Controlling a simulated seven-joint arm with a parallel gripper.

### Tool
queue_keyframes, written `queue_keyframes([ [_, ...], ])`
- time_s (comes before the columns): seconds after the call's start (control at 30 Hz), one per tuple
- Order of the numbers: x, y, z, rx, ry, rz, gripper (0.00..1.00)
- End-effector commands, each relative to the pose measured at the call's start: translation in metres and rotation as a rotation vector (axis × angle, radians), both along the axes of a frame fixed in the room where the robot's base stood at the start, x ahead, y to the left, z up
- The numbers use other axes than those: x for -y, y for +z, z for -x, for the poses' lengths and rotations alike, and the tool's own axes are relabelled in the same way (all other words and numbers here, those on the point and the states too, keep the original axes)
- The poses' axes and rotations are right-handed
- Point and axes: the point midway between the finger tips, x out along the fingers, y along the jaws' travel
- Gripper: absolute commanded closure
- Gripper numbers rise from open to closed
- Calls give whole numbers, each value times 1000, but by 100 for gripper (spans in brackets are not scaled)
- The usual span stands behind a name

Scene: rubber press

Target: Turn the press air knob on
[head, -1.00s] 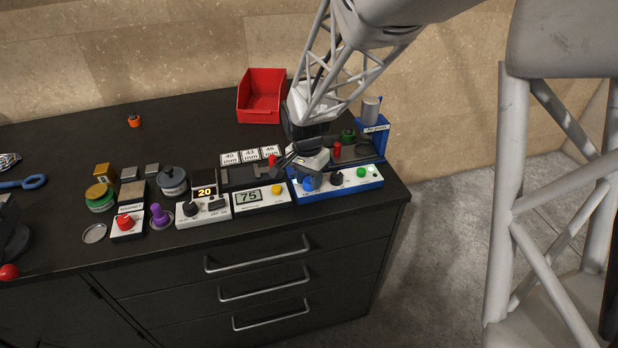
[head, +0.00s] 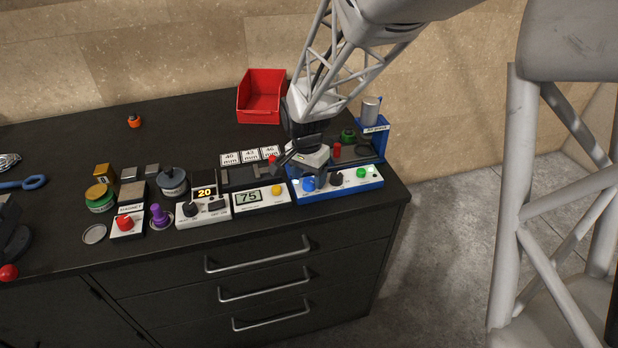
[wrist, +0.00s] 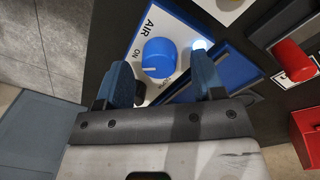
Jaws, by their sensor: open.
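The press air knob is a round blue knob (wrist: 158,58) on a white panel marked AIR and ON, with a second label partly hidden. Its short white pointer mark faces left in the wrist view, on the side of ON. In the head view the knob (head: 308,184) is at the left of the blue press's front panel (head: 345,183). My gripper (wrist: 163,83) is open, with its two blue-grey fingers on either side of the knob's near part. I cannot tell whether they touch it. In the head view my gripper (head: 311,172) is just above the panel.
A small lamp (wrist: 200,45) glows beside the knob. A black knob (head: 337,178) and green button (head: 361,173) are to its right. A display box reading 75 (head: 262,197) stands to the left. A red bin (head: 262,97) is behind. The counter's right edge is close.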

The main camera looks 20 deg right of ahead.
Motion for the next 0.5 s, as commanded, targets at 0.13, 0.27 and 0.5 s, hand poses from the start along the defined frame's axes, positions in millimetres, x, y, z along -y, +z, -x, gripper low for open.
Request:
queue_keyframes([
  [0.13, -1, 16, -1, 2, 0, -1, 38],
  [0.27, -1, 33, -2, 4, 0, 0, 38],
  [0.5, -2, 59, -3, 1, 0, 0, 38],
])
